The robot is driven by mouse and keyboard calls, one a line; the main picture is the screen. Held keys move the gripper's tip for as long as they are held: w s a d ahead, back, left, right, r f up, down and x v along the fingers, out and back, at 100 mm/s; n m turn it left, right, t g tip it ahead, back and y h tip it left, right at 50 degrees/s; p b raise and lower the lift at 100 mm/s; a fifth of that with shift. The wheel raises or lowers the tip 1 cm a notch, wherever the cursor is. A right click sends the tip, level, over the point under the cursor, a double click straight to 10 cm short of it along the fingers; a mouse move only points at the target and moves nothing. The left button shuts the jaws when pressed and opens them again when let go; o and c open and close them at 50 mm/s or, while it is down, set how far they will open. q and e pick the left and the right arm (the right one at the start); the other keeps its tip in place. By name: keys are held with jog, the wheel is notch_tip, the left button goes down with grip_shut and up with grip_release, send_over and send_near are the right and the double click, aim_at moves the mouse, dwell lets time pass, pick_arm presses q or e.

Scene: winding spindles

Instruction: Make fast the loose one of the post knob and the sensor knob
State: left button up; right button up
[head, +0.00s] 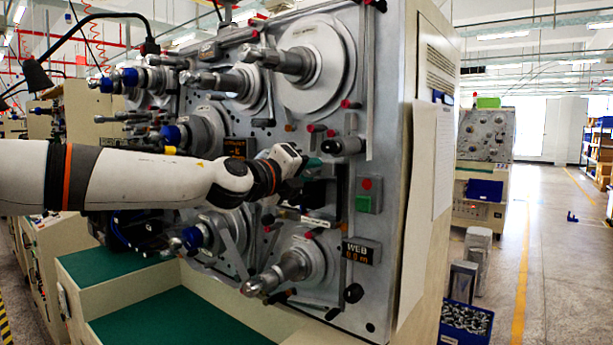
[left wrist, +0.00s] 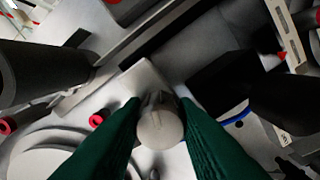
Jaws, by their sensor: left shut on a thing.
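My left arm reaches in from the left in the head view, and its gripper (head: 312,165) is at the middle of the machine's front panel. In the left wrist view the green fingers of the left gripper (left wrist: 162,122) are shut on a small round grey knob (left wrist: 160,128), one finger on each side. The knob has a small ridge on its face and stands in front of a pale metal plate (left wrist: 118,92). In the head view the knob is hidden by the gripper. I cannot tell whether it is the post knob or the sensor knob. My right gripper is not in view.
The grey machine panel (head: 385,200) carries several spindles and discs, such as the large disc (head: 325,75). A black cylinder (head: 345,145) juts out close to the gripper. A green-and-red button box (head: 368,194) is to its right. Below is a green-topped ledge (head: 180,312).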

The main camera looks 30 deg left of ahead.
pick_arm(q)
jog(key=shift+f+m, duration=0.1)
jog(key=shift+m, duration=0.5)
jog(key=o, duration=1)
jog(key=s+b, duration=0.1)
jog(key=s, duration=0.3)
jog(key=s+b, duration=0.1)
jog(key=s, duration=0.3)
jog(key=s+a+b, duration=0.1)
jog(key=s, duration=0.3)
